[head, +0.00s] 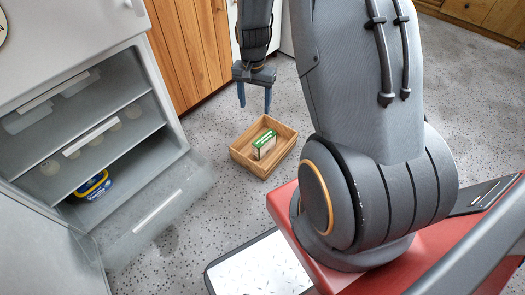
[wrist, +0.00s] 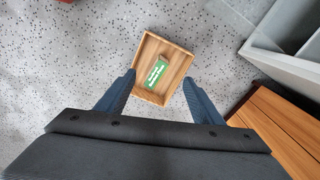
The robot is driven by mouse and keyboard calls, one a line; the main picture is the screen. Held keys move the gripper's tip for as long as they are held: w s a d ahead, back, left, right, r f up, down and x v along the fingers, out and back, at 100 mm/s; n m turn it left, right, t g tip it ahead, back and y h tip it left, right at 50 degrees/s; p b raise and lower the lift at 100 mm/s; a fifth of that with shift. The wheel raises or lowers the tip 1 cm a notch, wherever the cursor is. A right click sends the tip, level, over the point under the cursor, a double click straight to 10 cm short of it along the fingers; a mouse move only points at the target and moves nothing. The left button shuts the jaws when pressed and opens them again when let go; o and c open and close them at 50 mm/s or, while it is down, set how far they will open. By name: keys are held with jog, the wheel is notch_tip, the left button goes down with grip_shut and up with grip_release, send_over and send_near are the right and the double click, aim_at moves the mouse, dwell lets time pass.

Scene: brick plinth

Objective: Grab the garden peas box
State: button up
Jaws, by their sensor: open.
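The garden peas box (head: 264,144), small with a green top and a pale side, sits inside a shallow wooden tray (head: 240,158) on the floor. In the wrist view the green box (wrist: 157,74) lies slightly tilted within the tray (wrist: 178,53), with small white lettering on it. My gripper (head: 254,107) is open and empty, with its blue fingers pointing down above the tray. In the wrist view the fingers of my gripper (wrist: 159,78) stand on either side of the box, well apart from it. Nothing hides the box.
An open fridge (head: 90,85) stands at the left, with shelves and a blue-and-yellow tub (head: 92,187) at its bottom. Wooden cabinets (head: 187,45) stand behind. The speckled floor (head: 215,125) around the tray is clear.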

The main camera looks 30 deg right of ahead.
aim_at(264, 139)
jog(key=w+d+f+m+b, duration=0.1)
jog(key=w+d+f+b, duration=0.1)
jog(key=f, duration=0.7)
jog(key=w+d+f+m+b, duration=0.1)
jog(key=d+f+m+b, duration=0.1)
jog(key=f+b, duration=0.3)
jog(key=w+d+f+m+b, duration=0.1)
jog(key=f+b, duration=0.3)
jog(key=f, duration=0.9)
jog(key=shift+w+d+m, duration=0.3)
jog(key=shift+w+d, duration=0.55)
jog(key=shift+d, duration=0.05)
jog(key=shift+d+f+b, duration=0.1)
jog(key=shift+f+b, duration=0.8)
jog(key=shift+f, duration=0.65)
jog(key=shift+w+d+f+b, duration=0.1)
jog(key=shift+f+b, duration=0.5)
jog(key=shift+f, duration=0.25)
jog(key=shift+w+d+f+b, duration=0.15)
jog(key=shift+f+b, duration=0.4)
jog(key=shift+f, duration=0.3)
jog(key=shift+w+d+f+b, duration=0.1)
jog(key=shift+f+b, duration=0.5)
jog(key=shift+f, duration=0.25)
jog(key=shift+c, duration=0.4)
jog(key=c, duration=1.4)
jog(key=shift+r, duration=0.1)
